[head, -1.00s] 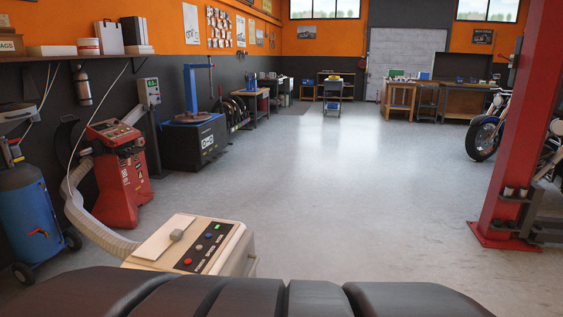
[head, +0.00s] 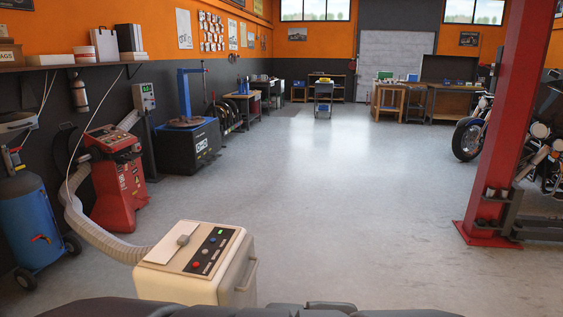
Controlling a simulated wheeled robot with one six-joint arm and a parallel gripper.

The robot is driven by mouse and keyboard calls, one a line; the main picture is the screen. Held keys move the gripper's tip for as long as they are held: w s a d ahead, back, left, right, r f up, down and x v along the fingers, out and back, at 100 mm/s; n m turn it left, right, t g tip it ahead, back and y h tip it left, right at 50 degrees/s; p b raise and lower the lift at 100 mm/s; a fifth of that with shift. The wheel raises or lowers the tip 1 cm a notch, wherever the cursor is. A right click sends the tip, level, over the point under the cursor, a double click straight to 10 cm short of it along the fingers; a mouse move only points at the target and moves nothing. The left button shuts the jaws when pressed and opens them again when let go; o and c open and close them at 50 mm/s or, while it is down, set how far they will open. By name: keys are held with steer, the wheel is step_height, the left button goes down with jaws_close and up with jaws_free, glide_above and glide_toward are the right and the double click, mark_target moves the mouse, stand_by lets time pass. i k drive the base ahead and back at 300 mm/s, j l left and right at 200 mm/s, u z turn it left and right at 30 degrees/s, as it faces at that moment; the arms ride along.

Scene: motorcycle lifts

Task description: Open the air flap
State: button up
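A beige wheeled-cart-like unit (head: 190,287) stands close in front of me, low and left of centre. On its top lies a pale flat plate (head: 172,250) with a small grey knob (head: 183,239); I cannot tell whether this plate is the air flap. Beside it is a dark control panel (head: 208,250) with red, blue and white buttons and a lit green indicator. A ribbed hose (head: 97,236) runs from the unit to a red machine (head: 118,183) by the left wall. My gripper is not in view.
A bar handle (head: 247,274) sticks out from the unit's right side. A blue tank (head: 38,222) stands at far left. A red post (head: 507,125) with a wide base stands at right, before a motorcycle (head: 468,138). The middle floor is clear.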

mark_target(178, 235)
steer(key=u, duration=0.95)
steer(key=i+j+u, duration=0.15)
steer(key=i, duration=0.45)
steer(key=i+j+u, duration=0.15)
steer(key=i, duration=0.4)
